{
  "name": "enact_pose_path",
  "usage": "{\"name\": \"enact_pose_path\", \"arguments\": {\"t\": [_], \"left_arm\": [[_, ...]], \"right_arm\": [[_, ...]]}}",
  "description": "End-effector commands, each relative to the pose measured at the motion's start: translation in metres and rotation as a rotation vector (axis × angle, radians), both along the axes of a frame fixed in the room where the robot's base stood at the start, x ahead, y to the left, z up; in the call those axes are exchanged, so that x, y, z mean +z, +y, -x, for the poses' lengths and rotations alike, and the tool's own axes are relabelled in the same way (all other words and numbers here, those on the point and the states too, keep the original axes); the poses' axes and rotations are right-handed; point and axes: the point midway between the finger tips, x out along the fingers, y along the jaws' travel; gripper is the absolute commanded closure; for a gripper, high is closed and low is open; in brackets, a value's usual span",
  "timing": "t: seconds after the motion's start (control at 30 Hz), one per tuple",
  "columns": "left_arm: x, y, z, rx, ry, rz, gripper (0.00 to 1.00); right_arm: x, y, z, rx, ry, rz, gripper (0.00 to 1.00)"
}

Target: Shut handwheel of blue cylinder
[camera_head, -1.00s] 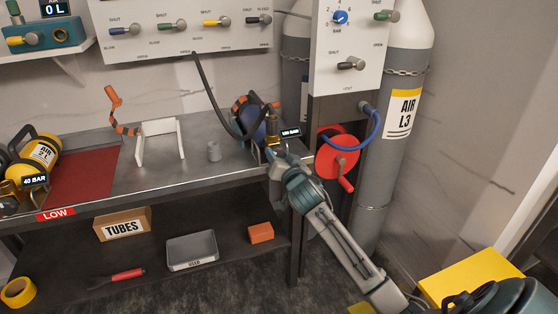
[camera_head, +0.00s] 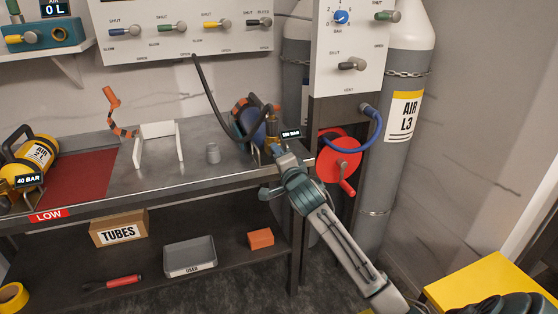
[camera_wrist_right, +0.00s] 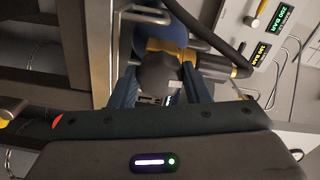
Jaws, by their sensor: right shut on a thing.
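The blue cylinder (camera_head: 248,116) lies at the bench's right end, with a black hose curving to it. A brass valve (camera_head: 273,124) stands at its near end. My right gripper (camera_head: 274,149) reaches it from the lower right. In the right wrist view, a dark round handwheel (camera_wrist_right: 160,76) sits between the two fingers of the right gripper (camera_wrist_right: 163,88), which is shut on it. The blue body (camera_wrist_right: 160,38) and a brass fitting show behind. In the head view the handwheel is mostly hidden by the gripper. My left gripper is not in view.
A small pressure display (camera_head: 291,134) stands beside the valve. A red reel (camera_head: 340,158) with a crank is close to the right of my forearm. A yellow cylinder (camera_head: 38,153) lies far left.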

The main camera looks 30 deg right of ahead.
Motion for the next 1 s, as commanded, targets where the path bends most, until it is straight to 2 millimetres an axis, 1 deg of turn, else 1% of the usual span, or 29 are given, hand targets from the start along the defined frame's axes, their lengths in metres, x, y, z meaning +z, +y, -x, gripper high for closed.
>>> {"name": "enact_pose_path", "arguments": {"t": [0.03,0.3,0.77,0.8,0.87,0.9,1.0], "left_arm": [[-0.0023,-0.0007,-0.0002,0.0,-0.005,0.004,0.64],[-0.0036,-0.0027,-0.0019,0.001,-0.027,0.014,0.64],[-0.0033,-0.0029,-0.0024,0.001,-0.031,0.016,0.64],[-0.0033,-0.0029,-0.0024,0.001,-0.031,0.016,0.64],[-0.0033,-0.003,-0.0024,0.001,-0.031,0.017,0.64],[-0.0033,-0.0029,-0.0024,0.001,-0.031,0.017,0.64],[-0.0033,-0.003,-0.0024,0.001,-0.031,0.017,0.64]], "right_arm": [[-0.0035,0.0002,0.0003,0.001,0.0,-0.023,0.8],[-0.0031,0.0002,0.0003,0.0,-0.015,-0.09,0.8],[-0.0027,0.0002,0.0002,0.0,-0.018,-0.101,0.8],[-0.0027,0.0002,0.0002,0.0,-0.018,-0.101,0.49],[-0.0023,0.0002,0.0002,0.0,-0.019,-0.099,0.38],[-0.002,0.0002,0.0001,0.0,-0.02,-0.099,0.35],[-0.0014,0.0001,0.0001,0.0,-0.02,-0.098,0.35]]}}
